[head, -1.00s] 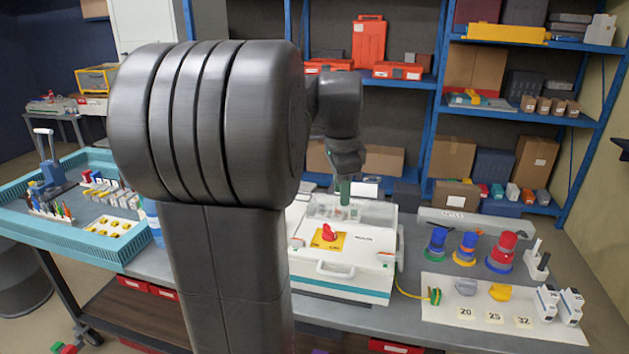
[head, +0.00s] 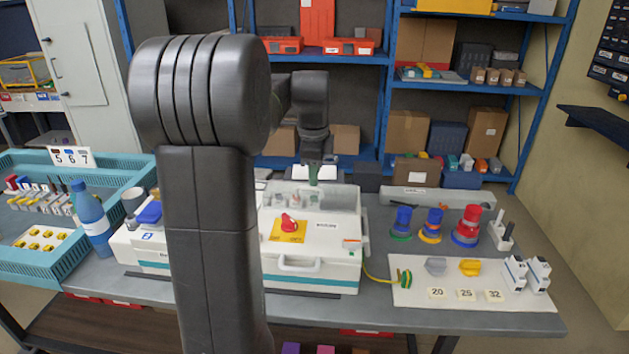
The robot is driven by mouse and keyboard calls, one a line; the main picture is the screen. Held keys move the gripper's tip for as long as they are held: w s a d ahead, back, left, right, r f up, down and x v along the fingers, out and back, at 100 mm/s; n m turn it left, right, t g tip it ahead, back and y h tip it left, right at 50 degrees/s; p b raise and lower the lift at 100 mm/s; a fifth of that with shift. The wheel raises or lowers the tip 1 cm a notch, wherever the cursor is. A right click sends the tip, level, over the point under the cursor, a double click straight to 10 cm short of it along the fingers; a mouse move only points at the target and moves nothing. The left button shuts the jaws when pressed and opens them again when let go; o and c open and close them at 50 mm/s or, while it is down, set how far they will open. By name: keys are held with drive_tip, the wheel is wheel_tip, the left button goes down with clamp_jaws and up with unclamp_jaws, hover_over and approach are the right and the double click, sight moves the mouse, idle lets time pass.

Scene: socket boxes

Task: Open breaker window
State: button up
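The breaker window (head: 327,198) is a clear cover on the top of a white box (head: 330,265) with a teal stripe, at the middle of the table. It looks closed. A red rotary switch on a yellow plate (head: 289,231) sits on the box's front slope, above a white handle. My arm hides the box's left edge.
A second white box (head: 143,245) and a blue bottle (head: 90,220) stand at left, near a teal tray (head: 52,270). At right are blue and red plugs (head: 467,226) and a white board (head: 440,293) with numbered tags. Blue shelving stands behind.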

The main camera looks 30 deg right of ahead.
sight(315, 188)
drive_tip(key=shift+w+d+f, duration=0.1)
drive_tip(key=shift+w+f, duration=0.05)
drive_tip(key=shift+f, duration=0.65)
drive_tip(key=shift+w+d+f, duration=0.1)
drive_tip(key=shift+f, duration=0.65)
clamp_jaws()
